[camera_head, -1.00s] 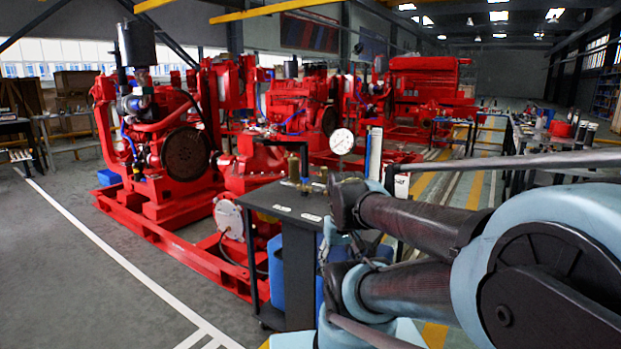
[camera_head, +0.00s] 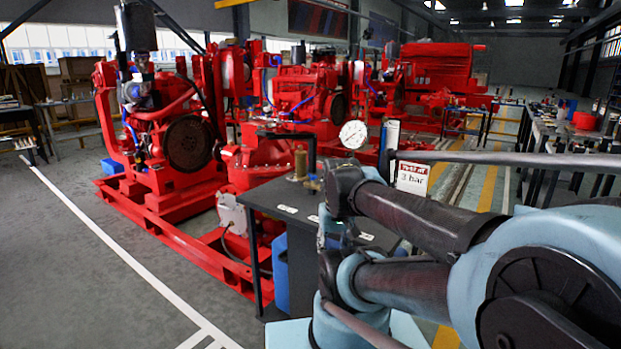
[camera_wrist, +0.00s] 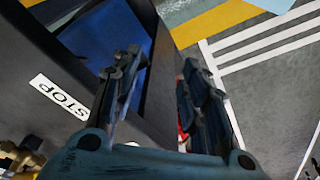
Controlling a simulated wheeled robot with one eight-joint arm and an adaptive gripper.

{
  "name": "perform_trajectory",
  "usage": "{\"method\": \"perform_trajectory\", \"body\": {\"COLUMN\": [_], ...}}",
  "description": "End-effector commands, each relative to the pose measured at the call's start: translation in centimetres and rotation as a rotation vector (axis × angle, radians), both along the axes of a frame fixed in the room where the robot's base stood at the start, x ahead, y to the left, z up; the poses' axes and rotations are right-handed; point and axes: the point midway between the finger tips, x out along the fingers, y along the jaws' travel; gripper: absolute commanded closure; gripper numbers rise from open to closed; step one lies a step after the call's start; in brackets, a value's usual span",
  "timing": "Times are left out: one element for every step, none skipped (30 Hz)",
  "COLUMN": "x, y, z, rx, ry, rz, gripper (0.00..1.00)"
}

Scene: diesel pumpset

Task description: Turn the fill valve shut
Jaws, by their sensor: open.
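In the head view, a brass upright fitting (camera_head: 301,163) and a smaller brass piece (camera_head: 313,184) stand on the dark test bench (camera_head: 265,198). I cannot tell which brass part is the fill valve or how it is turned. Brass fittings (camera_wrist: 20,158) also show at the lower left edge of the wrist view, partly cut off. My gripper (camera_wrist: 160,75) is open and empty in the wrist view. Its fingers are apart beside the bench edge, with the brass fittings off to their left. In the head view my arm hides the bench's right part.
A round white gauge (camera_head: 353,134) and a "Test at 3 bar" sign (camera_head: 412,178) stand by the bench. A STOP label (camera_wrist: 59,97) lies on its top. A blue container (camera_head: 281,270) is underneath. Red pumpsets (camera_head: 175,150) fill the left; grey floor (camera_head: 75,270) is clear.

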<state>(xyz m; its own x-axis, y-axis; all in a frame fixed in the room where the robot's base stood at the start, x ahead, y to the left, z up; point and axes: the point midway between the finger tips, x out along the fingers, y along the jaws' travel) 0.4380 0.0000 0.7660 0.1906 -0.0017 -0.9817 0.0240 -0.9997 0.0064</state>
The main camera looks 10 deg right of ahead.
Motion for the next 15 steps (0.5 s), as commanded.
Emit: {"method": "perform_trajectory", "body": {"x": [-0.2,0.0,0.4,0.8,1.3,1.9,2.4,3.0,3.8,4.4,5.1,6.0,6.8,7.5,8.4], "y": [0.0,0.0,0.0,0.0,0.0,-0.3,-0.4,-0.4,-0.4,-0.4,-0.4,-0.3,-0.2,-0.2,-0.1], "z": [0.2,0.6,1.2,1.8,2.4,3.3,4.1,4.9,5.9,6.7,7.5,8.6,9.4,10.1,11.2], "rx": [-0.001,-0.002,-0.004,-0.006,-0.008,-0.011,-0.013,-0.015,-0.019,-0.021,-0.023,-0.027,-0.029,-0.032,-0.035], "ry": [0.000,0.002,0.004,0.007,0.009,0.013,0.017,0.020,0.026,0.030,0.034,0.039,0.043,0.047,0.053], "rz": [0.005,0.011,0.021,0.029,0.039,0.050,0.061,0.074,0.093,0.109,0.126,0.149,0.166,0.183,0.206], "gripper": [0.75,0.75,0.75,0.75,0.75,0.75,0.75,0.75,0.75,0.75,0.75,0.75,0.75,0.75,0.75]}}
